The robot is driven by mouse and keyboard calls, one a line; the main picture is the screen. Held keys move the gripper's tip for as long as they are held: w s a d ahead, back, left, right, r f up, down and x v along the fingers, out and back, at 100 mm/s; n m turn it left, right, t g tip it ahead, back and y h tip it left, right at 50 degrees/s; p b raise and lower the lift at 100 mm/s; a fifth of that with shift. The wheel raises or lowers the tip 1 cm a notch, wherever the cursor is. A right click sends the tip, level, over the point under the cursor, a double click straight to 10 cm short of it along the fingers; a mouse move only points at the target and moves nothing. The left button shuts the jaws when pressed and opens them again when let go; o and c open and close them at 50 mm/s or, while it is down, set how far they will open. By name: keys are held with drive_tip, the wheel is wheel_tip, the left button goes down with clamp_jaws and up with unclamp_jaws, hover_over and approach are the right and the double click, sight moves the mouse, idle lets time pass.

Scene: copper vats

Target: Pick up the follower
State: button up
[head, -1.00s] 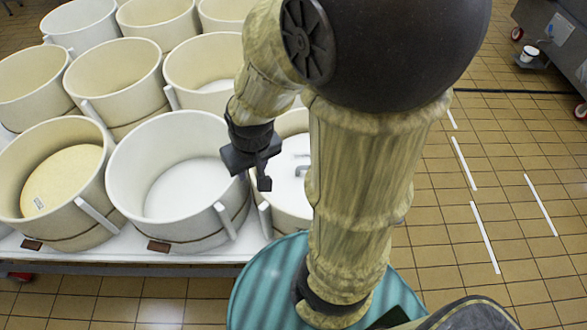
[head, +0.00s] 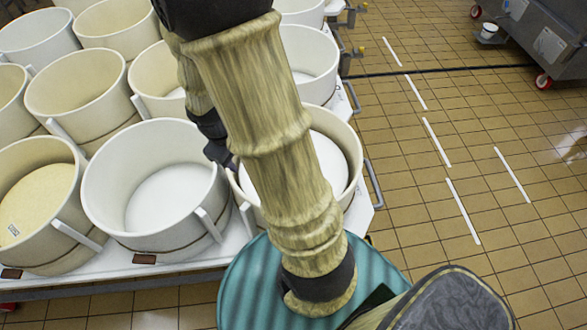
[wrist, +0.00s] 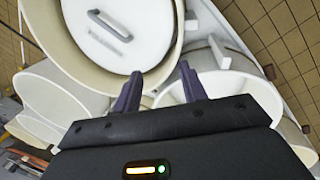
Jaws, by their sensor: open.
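The follower (wrist: 113,32) is a round white disc with a grey bar handle. It lies inside a cream round mould (wrist: 40,22) at the top of the wrist view. In the head view part of the follower (head: 328,166) shows to the right of my arm, and its handle is hidden. My gripper (wrist: 161,75) is open with nothing between its fingers. It is apart from the handle, near the mould's rim in the wrist picture. In the head view my arm hides most of the gripper.
Several cream moulds stand close together on a white table; the nearest one (head: 155,190) is left of my arm. Another mould (head: 38,205) holds a yellow cheese (head: 38,208). Open tiled floor (head: 440,190) lies to the right, with a grey machine (head: 545,40) at the far right.

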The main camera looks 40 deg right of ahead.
drive_tip(key=w+d+f+n+g+h+p, duration=0.2)
drive_tip(key=w+d+f+n+h, duration=0.2)
drive_tip(key=d+f+n, duration=0.3)
drive_tip(key=w+d+f, duration=0.1)
drive_tip(key=d+f, duration=0.2)
drive_tip(key=d, duration=0.1)
drive_tip(key=shift+f+n, duration=0.2)
drive_tip(key=shift+n, duration=0.2)
drive_tip(key=x, duration=1.2)
drive_tip(key=shift+d+p, duration=0.15)
drive_tip(key=shift+p, duration=0.15)
drive_tip(key=shift+d+f, duration=0.1)
drive_tip(key=shift+d+p+x, duration=0.2)
drive_tip(key=shift+p+x, duration=0.1)
drive_tip(key=shift+x, duration=2.2)
